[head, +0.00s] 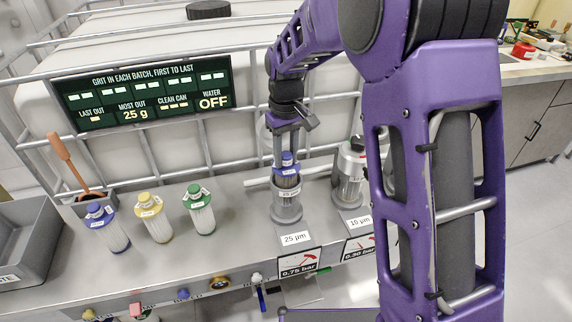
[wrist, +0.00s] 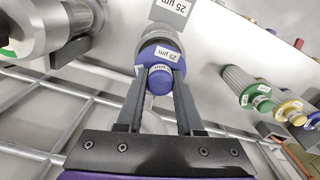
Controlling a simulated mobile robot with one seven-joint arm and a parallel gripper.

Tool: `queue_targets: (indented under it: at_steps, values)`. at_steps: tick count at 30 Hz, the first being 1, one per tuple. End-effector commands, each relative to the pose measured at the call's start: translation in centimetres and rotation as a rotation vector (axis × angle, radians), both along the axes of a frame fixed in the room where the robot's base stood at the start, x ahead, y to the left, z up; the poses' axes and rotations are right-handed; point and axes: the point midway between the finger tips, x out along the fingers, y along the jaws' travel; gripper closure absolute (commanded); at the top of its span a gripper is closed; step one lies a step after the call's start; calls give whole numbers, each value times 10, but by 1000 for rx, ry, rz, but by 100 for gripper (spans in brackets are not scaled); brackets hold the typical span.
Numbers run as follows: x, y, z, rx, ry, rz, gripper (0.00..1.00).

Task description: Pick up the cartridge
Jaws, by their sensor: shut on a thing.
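A cartridge with a blue cap (head: 287,166) stands upright at the 25 µm holder (head: 286,212), its lower part inside the clear housing. In the wrist view its blue cap (wrist: 160,60) carries a 25 µm label. My gripper (head: 285,150) comes down from above and is shut on the cap's knob; the fingers also show in the wrist view (wrist: 160,80). I cannot tell whether the cartridge is lifted off its seat.
A caged white tank is behind, with a dark sign (head: 142,94). A grey bin (head: 40,240) is far left.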

Motion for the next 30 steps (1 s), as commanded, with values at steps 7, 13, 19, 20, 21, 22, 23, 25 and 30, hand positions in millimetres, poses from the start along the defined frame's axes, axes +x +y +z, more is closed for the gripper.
queue_targets:
  at_steps: [7, 13, 19, 20, 21, 22, 23, 25, 30]
  values:
    - [1, 0, 53, 1, -5, 0, 100]
    - [1, 0, 91, 1, -3, -1, 100]
    - [1, 0, 122, 1, -3, -1, 100]
    - [1, 0, 125, 1, -3, -1, 100]
    - [0, 0, 129, 0, -2, -1, 100]
    - [0, 0, 131, 0, -2, -1, 100]
    - [0, 0, 133, 0, -2, -1, 100]
    - [0, 0, 136, 0, -1, -1, 100]
    - [0, 0, 138, -1, -1, -1, 100]
